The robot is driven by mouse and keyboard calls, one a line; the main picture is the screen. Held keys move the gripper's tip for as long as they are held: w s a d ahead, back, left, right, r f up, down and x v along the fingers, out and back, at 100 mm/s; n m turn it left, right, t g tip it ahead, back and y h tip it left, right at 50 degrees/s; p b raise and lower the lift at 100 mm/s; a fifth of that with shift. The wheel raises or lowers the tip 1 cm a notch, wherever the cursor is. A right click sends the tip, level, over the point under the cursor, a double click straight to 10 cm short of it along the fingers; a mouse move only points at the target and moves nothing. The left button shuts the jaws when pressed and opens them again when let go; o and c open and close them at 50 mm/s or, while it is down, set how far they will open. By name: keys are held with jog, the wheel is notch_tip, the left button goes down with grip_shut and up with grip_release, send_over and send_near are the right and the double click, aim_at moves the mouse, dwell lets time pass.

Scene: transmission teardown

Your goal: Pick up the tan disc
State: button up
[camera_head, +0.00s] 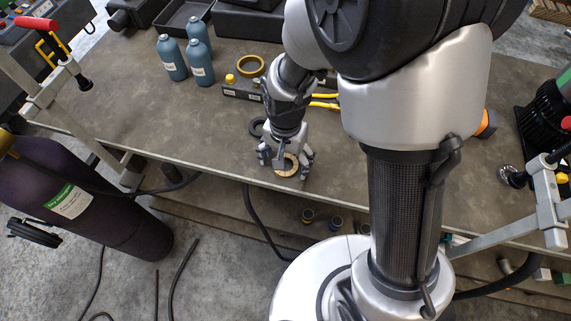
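The tan disc (291,171) is a round, light-brown piece near the front edge of the workbench. My gripper (285,164) is right over it and hides part of it. The two fingers are spread apart, one on each side of the disc. I cannot tell whether either finger touches it. The disc appears to lie on the bench top.
A dark ring (256,127) lies just behind my gripper. A yellow-tan ring (251,66), a dark box (240,88) and several blue bottles (172,58) stand farther back. The bench top (130,85) is clear at left.

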jog(key=c, duration=1.2)
jog(key=shift+c, duration=0.2)
